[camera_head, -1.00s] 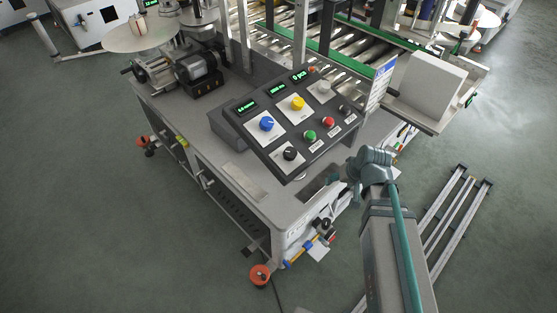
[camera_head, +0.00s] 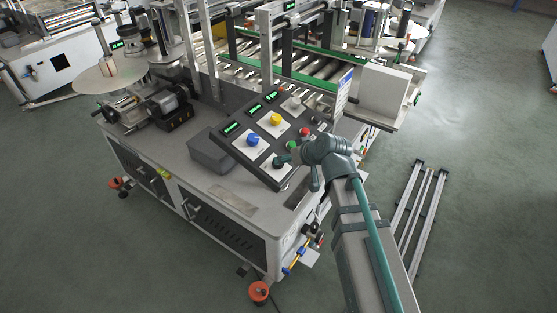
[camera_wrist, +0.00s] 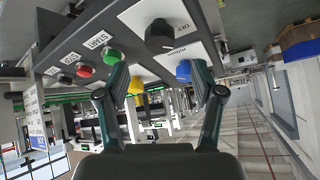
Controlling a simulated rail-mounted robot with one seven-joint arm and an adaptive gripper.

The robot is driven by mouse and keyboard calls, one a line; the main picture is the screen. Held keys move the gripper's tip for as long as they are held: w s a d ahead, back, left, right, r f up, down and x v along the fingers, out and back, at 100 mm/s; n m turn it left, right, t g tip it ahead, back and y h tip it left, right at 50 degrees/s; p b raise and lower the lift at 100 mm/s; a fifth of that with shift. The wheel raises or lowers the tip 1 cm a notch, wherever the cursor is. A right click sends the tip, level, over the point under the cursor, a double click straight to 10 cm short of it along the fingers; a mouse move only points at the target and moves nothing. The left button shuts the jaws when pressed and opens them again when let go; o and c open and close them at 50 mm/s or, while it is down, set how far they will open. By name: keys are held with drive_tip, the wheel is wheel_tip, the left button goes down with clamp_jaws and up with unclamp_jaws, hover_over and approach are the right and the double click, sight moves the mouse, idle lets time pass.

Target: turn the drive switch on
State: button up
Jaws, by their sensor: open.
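The drive switch looks to be the black rotary knob (camera_wrist: 159,37) on a white plate marked OFF, large near the top of the wrist view. The knob shows just past the fingertips, and no contact is visible. Which way its pointer faces is unclear.
The sloped control panel (camera_head: 228,137) also carries a blue knob (camera_head: 253,140), a yellow knob (camera_head: 276,119), a green button (camera_wrist: 113,56) and a red button (camera_wrist: 85,71), close to my fingers. A conveyor with green rails (camera_head: 315,81) lies behind.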

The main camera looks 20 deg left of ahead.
drive_tip(key=p+x, duration=0.1)
drive_tip(key=x, duration=0.6)
drive_tip(key=shift+w+a+f+p, duration=0.1)
drive_tip(key=shift+f+p, duration=0.15)
drive_tip(key=shift+p, duration=0.1)
drive_tip(key=c, duration=1.1)
drive_tip(key=shift+c, duration=0.2)
